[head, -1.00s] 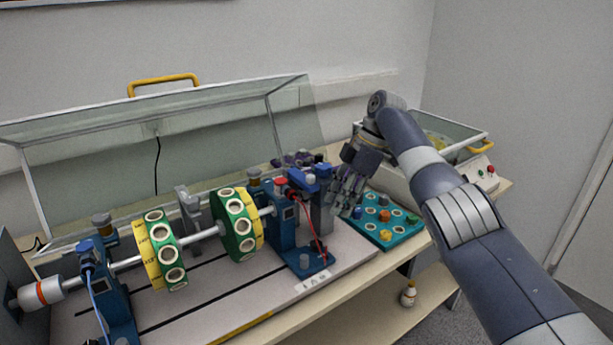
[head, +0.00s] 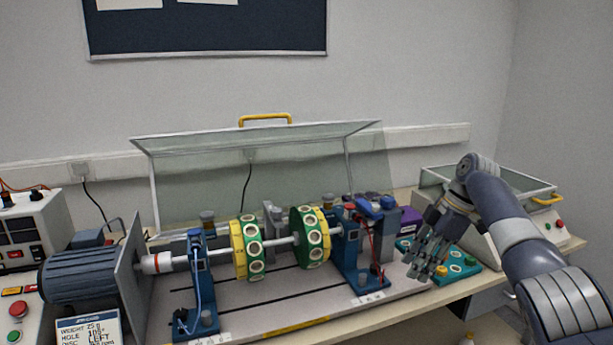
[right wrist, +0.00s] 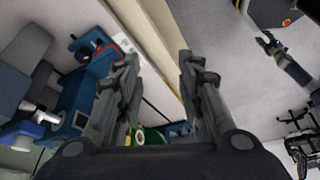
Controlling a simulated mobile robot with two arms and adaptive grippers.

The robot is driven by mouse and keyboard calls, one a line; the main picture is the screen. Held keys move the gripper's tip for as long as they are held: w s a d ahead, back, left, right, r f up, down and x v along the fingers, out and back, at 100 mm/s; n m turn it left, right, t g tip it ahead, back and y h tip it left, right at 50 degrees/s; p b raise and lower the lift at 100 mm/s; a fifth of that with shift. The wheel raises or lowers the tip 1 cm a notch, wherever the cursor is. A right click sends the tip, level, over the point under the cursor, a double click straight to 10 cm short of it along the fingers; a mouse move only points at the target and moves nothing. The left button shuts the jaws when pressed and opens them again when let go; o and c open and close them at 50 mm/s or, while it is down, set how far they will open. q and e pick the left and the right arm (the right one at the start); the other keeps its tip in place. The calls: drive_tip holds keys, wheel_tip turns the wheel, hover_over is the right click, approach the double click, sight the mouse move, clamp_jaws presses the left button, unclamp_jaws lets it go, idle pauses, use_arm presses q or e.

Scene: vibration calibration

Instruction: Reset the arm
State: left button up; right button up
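My right arm comes in from the right in the head view. Its gripper (head: 428,258) hangs fingers down in front of the teal tray (head: 466,262), hiding part of it, to the right of the blue bearing stand (head: 352,262). In the right wrist view the two fingers of this gripper (right wrist: 158,72) stand wide apart with nothing between them. My left arm is not in the head view. A small blue-grey arm with a dark end (right wrist: 268,42), probably my left one, shows at the right of the right wrist view; its finger state is too small to tell.
The shaft rig with two green and yellow discs (head: 310,240) stands left of the gripper, under a raised clear cover (head: 200,165). A motor (head: 85,275) is at the left. A clear-lidded box (head: 500,225) stands at the right. A purple box (head: 409,220) is behind the gripper.

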drive_tip(key=s+a+f+m+h, duration=0.1)
drive_tip(key=s+a+f, duration=0.2)
drive_tip(key=f, duration=0.7)
drive_tip(key=s+a+f+m+h, duration=0.1)
drive_tip(key=s+a+f, duration=0.15)
drive_tip(key=f, duration=0.65)
drive_tip(key=s+a+f+m, duration=0.3)
drive_tip(key=s+f+m, duration=0.1)
drive_tip(key=s+f, duration=0.7)
drive_tip(key=s+f+m+t+h, duration=0.15)
drive_tip(key=s+m, duration=0.25)
drive_tip(key=s, duration=1)
drive_tip(key=s+d+r+m+t, duration=0.1)
drive_tip(key=s+d+r+m, duration=0.15)
drive_tip(key=s, duration=0.35)
drive_tip(key=s+d+r+m+t, duration=0.1)
drive_tip(key=s+r+m, duration=0.15)
drive_tip(key=s, duration=0.35)
wheel_tip(320, 180, down, 26)
drive_tip(key=s+g, duration=0.2)
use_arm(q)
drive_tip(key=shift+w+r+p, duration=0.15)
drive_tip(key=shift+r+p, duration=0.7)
use_arm(e)
drive_tip(key=s+d+f, duration=0.3)
drive_tip(key=s+f, duration=1.2)
drive_tip(key=s, duration=0.1)
drive_tip(key=shift+s+g+h, duration=0.2)
drive_tip(key=shift+g+h, duration=0.25)
